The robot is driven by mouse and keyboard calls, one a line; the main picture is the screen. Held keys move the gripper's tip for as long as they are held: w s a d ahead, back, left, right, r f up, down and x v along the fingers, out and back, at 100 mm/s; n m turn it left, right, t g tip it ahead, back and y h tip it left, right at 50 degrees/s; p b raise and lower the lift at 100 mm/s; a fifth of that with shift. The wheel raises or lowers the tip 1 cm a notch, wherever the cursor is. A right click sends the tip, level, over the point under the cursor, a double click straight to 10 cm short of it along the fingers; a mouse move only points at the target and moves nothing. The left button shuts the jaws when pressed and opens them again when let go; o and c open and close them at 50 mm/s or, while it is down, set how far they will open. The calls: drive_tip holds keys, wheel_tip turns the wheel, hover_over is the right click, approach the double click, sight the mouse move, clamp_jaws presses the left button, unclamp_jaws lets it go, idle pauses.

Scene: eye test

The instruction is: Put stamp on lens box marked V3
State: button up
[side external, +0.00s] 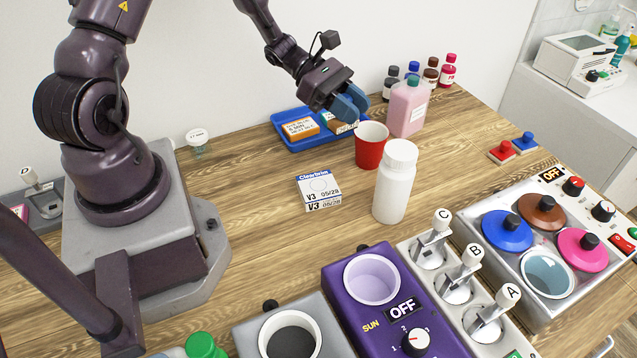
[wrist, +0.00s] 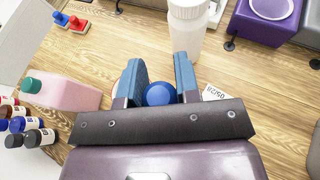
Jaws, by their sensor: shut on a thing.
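My gripper (side external: 350,103) is raised over the right end of the blue tray, behind the red cup. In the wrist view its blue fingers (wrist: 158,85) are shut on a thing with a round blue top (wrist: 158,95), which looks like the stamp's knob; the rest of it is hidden. In the side view the fingers hide it. The lens box marked V3 (side external: 320,187), white and blue with "05/28", lies on the table, left of the white bottle and apart from my gripper. Part of it shows beyond the right finger in the wrist view (wrist: 214,93).
The red cup (side external: 370,150) and white bottle (side external: 394,190) stand right of the V3 box. The blue tray (side external: 290,143) holds small boxes. A pink bottle (side external: 408,108) stands close right of my gripper. Small red (side external: 502,152) and blue (side external: 525,143) knobbed pieces lie farther right. Table left of the box is clear.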

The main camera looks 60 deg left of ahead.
drive_tip(key=s+d+m+g, duration=0.1)
drive_tip(key=s+d, duration=0.3)
drive_tip(key=s, duration=0.3)
hover_over(325, 189)
drive_tip(key=shift+h, duration=0.4)
drive_tip(key=shift+f, duration=4.25)
drive_tip(key=shift+g, duration=0.3)
drive_tip(key=o, duration=0.9)
drive_tip(key=shift+f, duration=0.1)
